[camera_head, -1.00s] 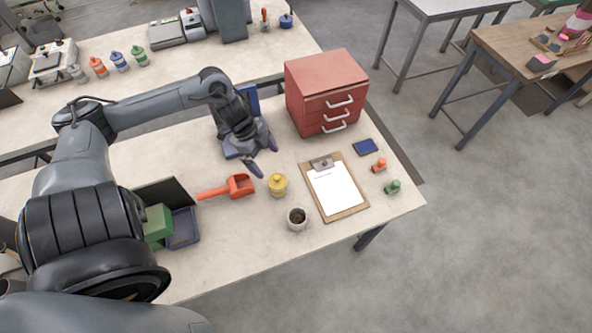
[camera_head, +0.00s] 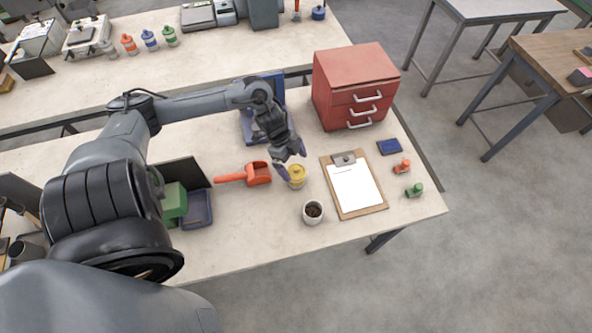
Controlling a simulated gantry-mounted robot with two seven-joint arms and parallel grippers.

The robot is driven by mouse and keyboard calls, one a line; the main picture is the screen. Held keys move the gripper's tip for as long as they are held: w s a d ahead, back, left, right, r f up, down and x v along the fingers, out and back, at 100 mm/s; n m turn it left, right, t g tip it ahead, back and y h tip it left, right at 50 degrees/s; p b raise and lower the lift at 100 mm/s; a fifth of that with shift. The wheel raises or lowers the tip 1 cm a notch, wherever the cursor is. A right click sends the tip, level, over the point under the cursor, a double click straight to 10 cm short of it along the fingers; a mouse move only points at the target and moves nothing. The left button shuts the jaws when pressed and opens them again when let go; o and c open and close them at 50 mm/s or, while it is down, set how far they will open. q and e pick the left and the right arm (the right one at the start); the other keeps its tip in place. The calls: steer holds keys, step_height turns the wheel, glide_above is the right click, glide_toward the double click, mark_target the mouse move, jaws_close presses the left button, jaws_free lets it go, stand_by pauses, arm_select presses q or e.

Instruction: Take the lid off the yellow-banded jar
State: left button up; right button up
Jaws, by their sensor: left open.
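The yellow-banded jar (camera_head: 297,178) stands upright on the table, with a yellow lid on top. It is between the orange scoop and the clipboard. My left gripper (camera_head: 291,163) is open, with its fingers pointing down just above and behind the jar's lid. One fingertip is close to the lid's left side and the other is behind to the right. I cannot tell whether either touches it. My right gripper is not in view.
An orange scoop (camera_head: 258,174) lies left of the jar and a small dark-filled cup (camera_head: 313,212) stands in front. A clipboard (camera_head: 354,187) lies to the right. A red drawer unit (camera_head: 335,89) stands behind. Bare table lies in front of the scoop.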

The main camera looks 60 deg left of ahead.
mark_target(296, 170)
arm_select(q)
steer(key=shift+x, duration=1.4)
steer(key=c, duration=1.1)
